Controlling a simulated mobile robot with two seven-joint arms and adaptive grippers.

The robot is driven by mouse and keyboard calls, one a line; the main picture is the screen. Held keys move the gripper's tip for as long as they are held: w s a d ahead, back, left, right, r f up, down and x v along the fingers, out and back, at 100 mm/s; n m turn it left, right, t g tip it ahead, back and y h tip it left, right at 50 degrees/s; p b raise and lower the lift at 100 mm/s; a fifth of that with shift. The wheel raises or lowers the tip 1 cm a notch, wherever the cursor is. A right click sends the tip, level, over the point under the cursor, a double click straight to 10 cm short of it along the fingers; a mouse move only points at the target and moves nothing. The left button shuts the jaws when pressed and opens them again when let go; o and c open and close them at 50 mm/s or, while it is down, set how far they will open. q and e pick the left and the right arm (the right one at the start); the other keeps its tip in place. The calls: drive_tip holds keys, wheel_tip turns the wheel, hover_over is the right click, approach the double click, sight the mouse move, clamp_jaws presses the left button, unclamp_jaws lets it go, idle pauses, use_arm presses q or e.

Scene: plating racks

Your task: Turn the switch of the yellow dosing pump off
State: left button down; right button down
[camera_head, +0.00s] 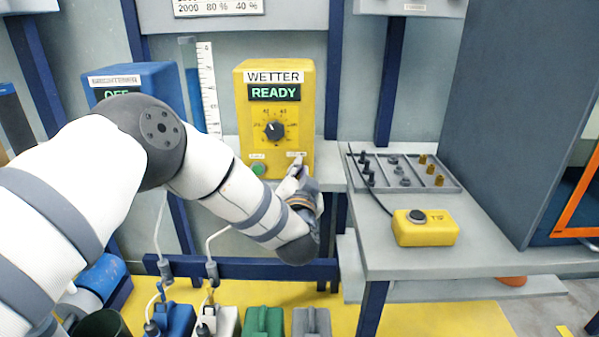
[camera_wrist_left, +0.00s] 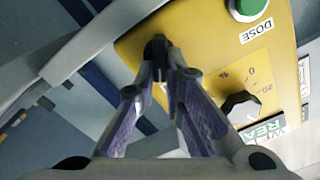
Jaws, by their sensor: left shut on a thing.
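The yellow dosing pump (camera_head: 247,108) stands at the back middle, labelled WETTER, with a display (camera_head: 274,92) reading READY in green. Its face carries a black dial (camera_head: 274,131) and a green button (camera_head: 258,169). My left gripper (camera_head: 298,164) is at the lower right of the face, covering the switch there in the head view. In the left wrist view the yellow face (camera_wrist_left: 190,35) shows with the green button (camera_wrist_left: 248,6) and dial (camera_wrist_left: 240,106). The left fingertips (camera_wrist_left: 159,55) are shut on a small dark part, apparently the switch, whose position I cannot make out. My right gripper is out of view.
A blue pump (camera_head: 150,78) stands left, partly behind my arm. Right of the yellow pump are a grey tray (camera_head: 452,186) of small parts and a yellow button box (camera_head: 425,232) with a cable. Several coloured containers (camera_head: 263,322) stand below. A dark panel (camera_head: 515,110) bounds the right.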

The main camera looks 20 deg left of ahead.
use_arm(q)
drive_tip(key=shift+s+a+n+p, duration=0.1)
drive_tip(key=shift+a+n+p, duration=0.2)
drive_tip(key=shift+n, duration=1.95)
drive_tip(key=shift+s+a+n+p, duration=0.15)
drive_tip(key=shift+n+p, duration=0.25)
drive_tip(key=shift+n, duration=1.8)
drive_tip(key=shift+w+a+n+p, duration=0.1)
drive_tip(key=shift+a+n+p, duration=0.2)
drive_tip(key=shift+n, duration=1.95)
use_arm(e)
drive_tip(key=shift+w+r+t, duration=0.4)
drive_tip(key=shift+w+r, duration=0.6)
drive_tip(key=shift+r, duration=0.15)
use_arm(q)
drive_tip(key=shift+d, duration=0.1)
drive_tip(key=c, duration=1.7)
unclamp_jaws()
drive_tip(key=shift+s, duration=0.1)
drive_tip(key=v, duration=1.2)
